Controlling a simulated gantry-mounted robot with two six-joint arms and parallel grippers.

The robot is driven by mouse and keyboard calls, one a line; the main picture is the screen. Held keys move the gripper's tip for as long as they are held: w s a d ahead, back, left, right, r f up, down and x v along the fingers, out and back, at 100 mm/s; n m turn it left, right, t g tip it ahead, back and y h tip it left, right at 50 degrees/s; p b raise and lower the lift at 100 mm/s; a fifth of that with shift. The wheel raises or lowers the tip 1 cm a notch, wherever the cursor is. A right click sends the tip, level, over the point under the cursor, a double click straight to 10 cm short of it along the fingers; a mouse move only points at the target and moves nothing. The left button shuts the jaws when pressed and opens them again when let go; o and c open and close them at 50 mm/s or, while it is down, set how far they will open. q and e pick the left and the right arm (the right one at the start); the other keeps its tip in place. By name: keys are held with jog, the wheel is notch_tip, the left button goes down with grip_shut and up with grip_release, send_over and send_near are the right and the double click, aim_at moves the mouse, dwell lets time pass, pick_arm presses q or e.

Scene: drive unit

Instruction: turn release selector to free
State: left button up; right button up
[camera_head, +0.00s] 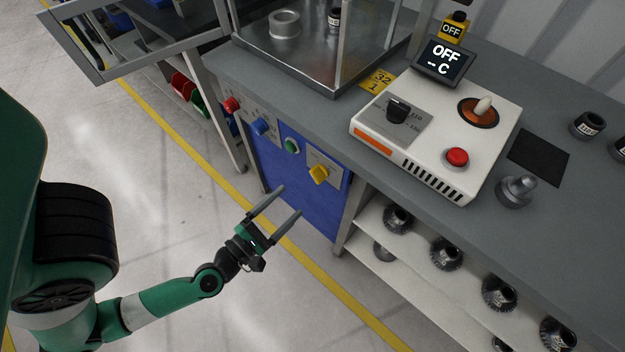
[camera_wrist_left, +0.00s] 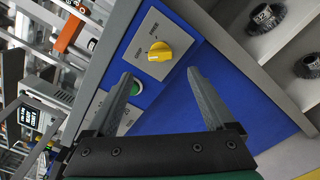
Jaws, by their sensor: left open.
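The release selector is a yellow knob (camera_head: 319,174) on a grey plate on the blue front panel (camera_head: 270,172) of the bench. My left gripper (camera_head: 290,201) is open and empty, in front of the panel, a little below and left of the knob in the head view. In the left wrist view both fingers (camera_wrist_left: 160,75) point toward the panel, apart from the knob. My right gripper is in neither view.
A green button (camera_head: 292,146), a blue knob (camera_head: 261,127) and a red knob (camera_head: 232,104) line the panel left of the selector. A white heater unit (camera_head: 437,139) reading OFF stands on the bench top. Gears fill the shelves (camera_head: 385,222) at right. The floor in front is clear.

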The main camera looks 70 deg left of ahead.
aim_at(314, 178)
pick_arm(q)
jog(key=p+x, duration=0.1)
jog(key=x, duration=0.8)
jog(key=shift+w+a+p, duration=0.15)
jog(key=shift+w+p, duration=0.15)
jog(key=shift+p, duration=0.05)
jog(key=shift+w+a, duration=0.1)
jog(key=shift+w, duration=0.15)
jog(key=c, duration=1.4)
